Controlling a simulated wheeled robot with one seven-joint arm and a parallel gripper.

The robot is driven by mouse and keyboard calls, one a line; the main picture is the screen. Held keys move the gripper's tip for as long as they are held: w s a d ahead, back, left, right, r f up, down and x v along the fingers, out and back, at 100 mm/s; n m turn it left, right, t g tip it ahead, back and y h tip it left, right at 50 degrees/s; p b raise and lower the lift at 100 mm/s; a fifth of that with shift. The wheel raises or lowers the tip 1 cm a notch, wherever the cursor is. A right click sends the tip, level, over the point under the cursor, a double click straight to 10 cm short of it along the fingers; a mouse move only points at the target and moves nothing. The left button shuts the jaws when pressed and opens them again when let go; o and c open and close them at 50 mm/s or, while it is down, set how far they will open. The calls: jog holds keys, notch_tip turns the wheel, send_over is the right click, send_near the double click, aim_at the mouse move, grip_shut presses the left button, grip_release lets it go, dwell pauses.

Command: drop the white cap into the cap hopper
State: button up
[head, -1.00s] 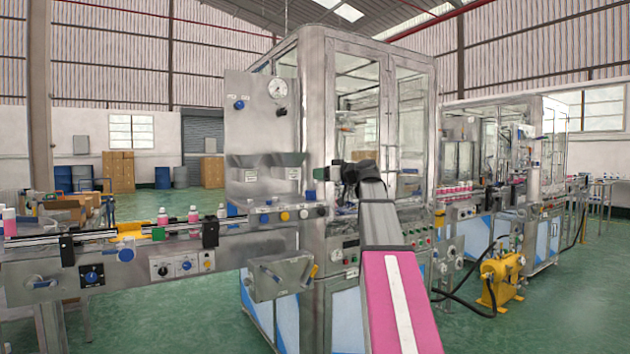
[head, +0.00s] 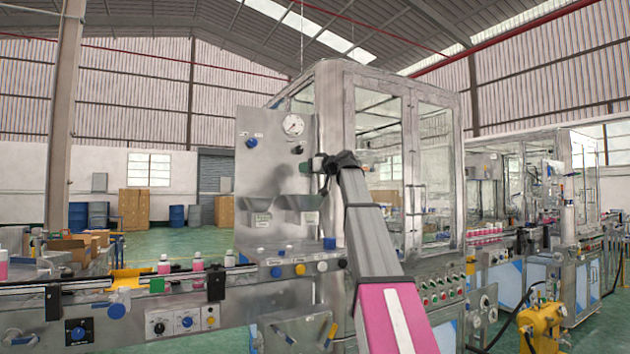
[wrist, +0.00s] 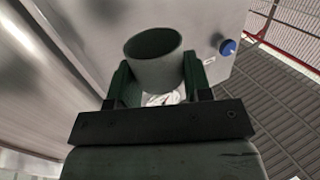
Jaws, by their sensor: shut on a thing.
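My gripper (wrist: 155,88) is shut on a hollow, cup-shaped cap (wrist: 155,70). The cap looks dark grey-green in the wrist view, and its open end shows. In the head view my gripper (head: 322,165) is small, in front of the steel panel's right edge, and the cap cannot be made out. Two sloped metal hoppers are on that panel, a left one (head: 257,203) and a right one (head: 306,203), each with a small label below. The labels are too small to read, so I cannot tell which is the cap hopper. My gripper appears above and slightly right of the right hopper.
The steel panel (head: 262,160) carries a gauge (head: 293,125) and a blue knob (head: 251,143). A glazed machine cabinet (head: 385,130) stands close on the right. Below left runs a conveyor (head: 130,283) with pink bottles (head: 164,264).

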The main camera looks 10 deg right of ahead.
jog(key=shift+f, duration=3.9)
jog(key=o, duration=0.9)
jog(key=shift+f, duration=0.1)
jog(key=shift+o, duration=0.2)
jog(key=shift+a, duration=0.1)
jog(key=shift+f, duration=0.15)
jog(key=s+d+r, duration=0.2)
jog(key=s+r, duration=0.2)
jog(key=s, duration=0.4)
jog(key=shift+s+d+r, duration=0.2)
jog(key=shift+d+r, duration=0.1)
jog(key=shift+d, duration=0.1)
